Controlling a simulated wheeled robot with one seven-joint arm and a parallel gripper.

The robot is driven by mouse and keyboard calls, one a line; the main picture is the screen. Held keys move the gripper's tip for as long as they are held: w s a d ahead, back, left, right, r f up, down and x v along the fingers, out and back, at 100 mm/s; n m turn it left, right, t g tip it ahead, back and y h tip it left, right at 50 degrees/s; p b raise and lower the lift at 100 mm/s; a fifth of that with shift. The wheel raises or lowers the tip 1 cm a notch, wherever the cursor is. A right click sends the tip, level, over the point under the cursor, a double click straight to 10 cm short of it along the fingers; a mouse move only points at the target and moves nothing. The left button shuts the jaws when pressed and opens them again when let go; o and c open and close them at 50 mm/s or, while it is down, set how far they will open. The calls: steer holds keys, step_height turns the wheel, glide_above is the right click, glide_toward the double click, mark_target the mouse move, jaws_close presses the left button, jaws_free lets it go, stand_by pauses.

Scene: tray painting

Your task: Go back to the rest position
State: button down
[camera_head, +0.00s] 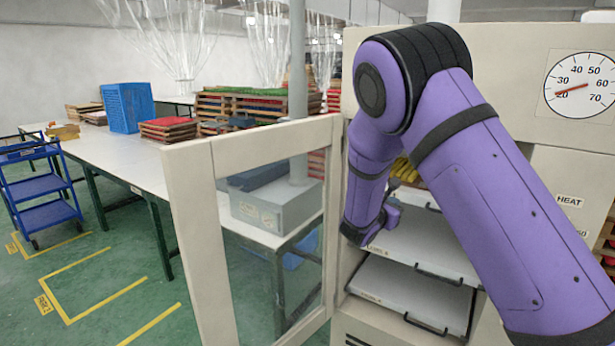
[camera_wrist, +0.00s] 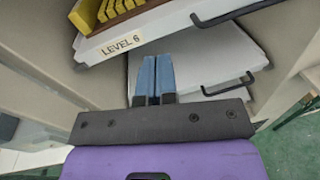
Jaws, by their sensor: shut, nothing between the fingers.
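My gripper (camera_wrist: 155,78) shows in the wrist view with its two blue fingers together and nothing between them. It is in front of white trays in the open cabinet (camera_head: 500,37). A tray labelled LEVEL 6 (camera_wrist: 165,28) holds yellow pieces (camera_wrist: 104,12) above and ahead of the fingers. A plain white tray (camera_wrist: 205,70) lies below it, partly behind the fingers. In the head view my purple arm reaches into the cabinet opening and its end is bent down at the left of the trays; the fingertips cannot be made out there.
The cabinet's windowed door (camera_head: 190,220) stands open at the left of my arm. Black handles (camera_head: 425,323) stick out from the trays. A long white table (camera_head: 125,160) with a blue crate (camera_head: 127,107) and a blue cart (camera_head: 42,190) stand farther left.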

steer(key=s+d+r+m+g+y, duration=0.1)
steer(key=s+d+r+m+g, duration=0.3)
steer(key=s, duration=0.3)
steer(key=s+d+r+m+g+y, duration=0.1)
steer(key=s+d+r+m+g, duration=0.2)
steer(key=s+r+m, duration=0.3)
steer(key=s+d+r+m+g, duration=0.3)
steer(key=s+d+m, duration=0.15)
steer(key=s, duration=0.35)
steer(key=s+a+r+m+t+y, duration=0.1)
steer(key=s+a+r+m+y, duration=0.1)
steer(key=s, duration=0.6)
steer(key=s+a+r+m+y, duration=0.2)
steer(key=s+a+m+y, duration=0.1)
steer(key=s, duration=0.5)
steer(key=s+a+r+m+t+y, duration=0.1)
steer(key=s+a+r+m+y, duration=0.1)
steer(key=s+m+y, duration=0.3)
steer(key=s+a+m, duration=0.1)
steer(key=s, duration=0.2)
steer(key=shift+a+t, duration=0.3)
steer(key=shift+a, duration=0.05)
